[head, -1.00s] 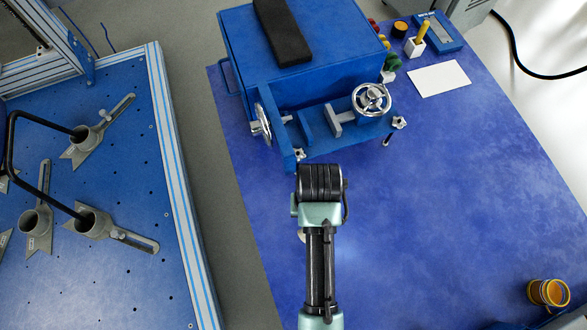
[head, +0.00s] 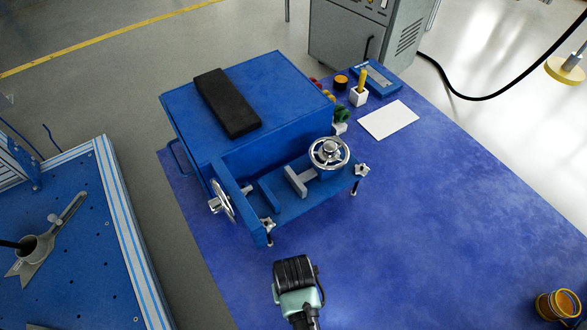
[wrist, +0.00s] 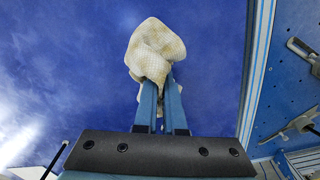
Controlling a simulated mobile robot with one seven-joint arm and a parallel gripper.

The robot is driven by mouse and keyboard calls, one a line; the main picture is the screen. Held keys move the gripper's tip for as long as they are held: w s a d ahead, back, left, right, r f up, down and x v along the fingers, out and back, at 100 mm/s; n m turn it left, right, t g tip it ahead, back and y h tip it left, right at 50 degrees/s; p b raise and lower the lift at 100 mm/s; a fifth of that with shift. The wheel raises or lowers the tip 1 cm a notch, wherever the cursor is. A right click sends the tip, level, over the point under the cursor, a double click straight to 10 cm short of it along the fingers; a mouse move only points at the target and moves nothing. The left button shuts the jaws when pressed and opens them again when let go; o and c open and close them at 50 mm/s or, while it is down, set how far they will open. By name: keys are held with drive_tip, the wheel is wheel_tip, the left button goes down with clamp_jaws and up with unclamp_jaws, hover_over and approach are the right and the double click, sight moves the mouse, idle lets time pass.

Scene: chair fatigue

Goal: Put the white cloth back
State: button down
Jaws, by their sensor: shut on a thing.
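The white cloth (wrist: 155,50) shows in the wrist view as a crumpled, off-white, checked bundle. My gripper (wrist: 161,90) is shut on it, and the cloth bulges out past the two blue fingers. Blue table surface lies behind it; how high the cloth hangs above it I cannot tell. In the head view only my dark wrist and pale green arm link show at the bottom centre, in front of the blue machine; the fingers and the cloth are hidden there.
The blue machine (head: 250,100) with silver handwheels (head: 329,153) and a black pad (head: 227,102) stands on the blue table (head: 450,220). A flat white rectangle (head: 388,119) lies behind right. A yellow-orange roll (head: 557,309) is at front right. The table's middle right is clear.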

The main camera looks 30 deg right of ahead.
drive_tip(key=shift+f, duration=0.1)
drive_tip(key=shift+c, duration=1.4)
unclamp_jaws()
wheel_tip(320, 180, up, 13)
drive_tip(key=p, duration=0.4)
